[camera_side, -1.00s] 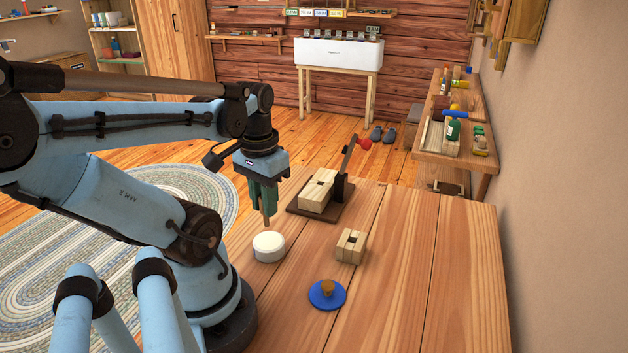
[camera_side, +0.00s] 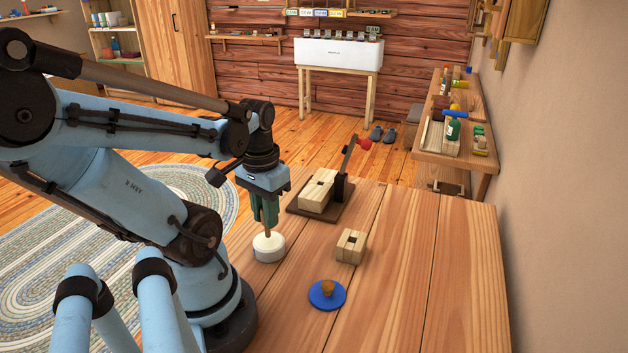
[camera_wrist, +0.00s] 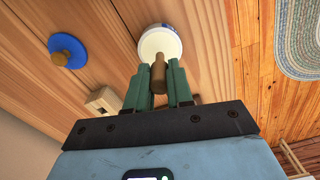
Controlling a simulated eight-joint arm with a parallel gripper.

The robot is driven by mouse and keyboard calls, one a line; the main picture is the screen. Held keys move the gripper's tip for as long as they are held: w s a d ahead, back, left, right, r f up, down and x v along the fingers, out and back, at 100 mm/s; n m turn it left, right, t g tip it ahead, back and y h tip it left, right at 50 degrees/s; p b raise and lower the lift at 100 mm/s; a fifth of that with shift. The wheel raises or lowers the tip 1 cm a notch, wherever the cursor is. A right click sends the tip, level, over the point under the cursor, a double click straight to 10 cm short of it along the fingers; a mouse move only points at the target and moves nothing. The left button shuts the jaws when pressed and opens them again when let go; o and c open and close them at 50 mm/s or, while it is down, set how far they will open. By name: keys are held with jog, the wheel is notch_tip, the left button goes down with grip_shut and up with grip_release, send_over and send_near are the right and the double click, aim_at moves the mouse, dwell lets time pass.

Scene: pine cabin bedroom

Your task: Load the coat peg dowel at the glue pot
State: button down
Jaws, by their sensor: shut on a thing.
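My gripper (camera_side: 266,213) is shut on the wooden dowel (camera_side: 268,232) and points down over the white glue pot (camera_side: 268,249). In the side view the dowel's lower end meets the top of the pot. I cannot tell how deep it goes. In the wrist view the dowel (camera_wrist: 158,74) stands between the green fingers (camera_wrist: 158,86), with the round white pot (camera_wrist: 160,43) just beyond it. A blue disc with a wooden knob (camera_side: 327,294), like a lid, lies on the table to the right of the pot.
A small light wood block with a hole (camera_side: 351,246) stands on the table (camera_side: 420,290). Behind it, a dark board (camera_side: 330,217) carries a wood block (camera_side: 318,190) and a red-knobbed lever (camera_side: 364,144). The table's right part is clear.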

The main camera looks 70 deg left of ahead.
jog(key=shift+f, duration=0.7)
dwell(1.4)
jog(key=shift+r, duration=0.1)
jog(key=shift+r, duration=3.45)
jog(key=shift+w, duration=0.1)
